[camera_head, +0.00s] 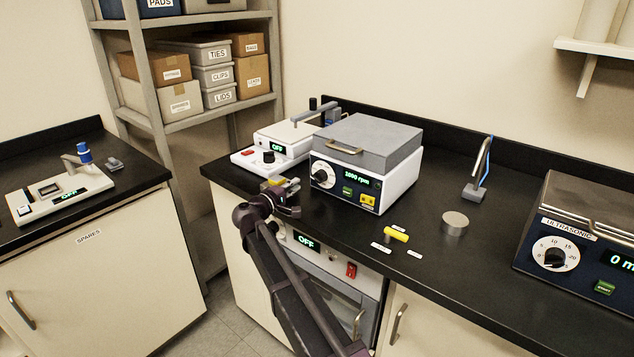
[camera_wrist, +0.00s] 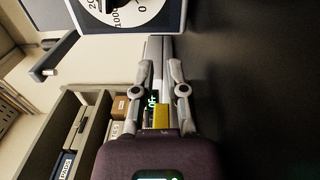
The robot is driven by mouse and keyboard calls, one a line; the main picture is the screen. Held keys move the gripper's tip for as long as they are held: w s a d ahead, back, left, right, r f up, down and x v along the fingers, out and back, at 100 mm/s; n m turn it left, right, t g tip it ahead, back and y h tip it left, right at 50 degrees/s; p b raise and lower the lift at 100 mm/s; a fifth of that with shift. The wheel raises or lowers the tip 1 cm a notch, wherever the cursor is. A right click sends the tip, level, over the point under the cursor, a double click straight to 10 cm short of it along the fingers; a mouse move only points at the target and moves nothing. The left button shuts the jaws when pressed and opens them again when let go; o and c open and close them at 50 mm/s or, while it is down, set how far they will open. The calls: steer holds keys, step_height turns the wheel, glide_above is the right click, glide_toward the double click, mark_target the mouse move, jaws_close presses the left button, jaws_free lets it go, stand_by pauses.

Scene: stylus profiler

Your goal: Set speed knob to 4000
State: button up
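The speed knob (camera_head: 323,174) is black on a white round dial, on the dark front panel of a white machine with a grey lid (camera_head: 368,140). Its green display (camera_head: 360,178) seems to read about 1000 rpm. My gripper (camera_head: 287,186) is left of and slightly below the knob, in front of the machine, apart from it. In the wrist view the fingers of my gripper (camera_wrist: 160,42) lie close together, with nothing visible between their tips. Part of the numbered dial (camera_wrist: 140,14) shows at the top edge there; the knob itself is mostly cut off.
A white device with a black knob (camera_head: 268,157) stands close behind my gripper. Right of the machine are a yellow piece (camera_head: 396,235), small labels, a metal cylinder (camera_head: 455,224) and an upright stand (camera_head: 477,185). The ultrasonic unit (camera_head: 575,240) is far right.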

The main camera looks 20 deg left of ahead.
steer(key=shift+s+d+f, duration=0.1)
steer(key=shift+d+f, duration=0.3)
steer(key=shift+d, duration=0.25)
jaws_close()
steer(key=shift+r, duration=0.15)
steer(key=m+p, duration=0.1)
steer(key=w+a+r+m+p, duration=0.1)
steer(key=m, duration=0.1)
steer(key=shift+r, duration=0.25)
steer(key=shift+w+a+r+m+p, duration=0.1)
steer(key=shift+a+r+m+p, duration=0.2)
steer(key=shift+r+m+p, duration=0.35)
steer(key=shift+a+m, duration=0.15)
steer(key=shift+m, duration=0.3)
steer(key=shift+s+r+m+p, duration=0.2)
steer(key=shift+r+m+p, duration=0.65)
steer(key=shift+m, duration=0.15)
steer(key=shift+r+m+p, duration=0.65)
steer(key=shift+r+m, duration=0.05)
steer(key=shift+m, duration=0.8)
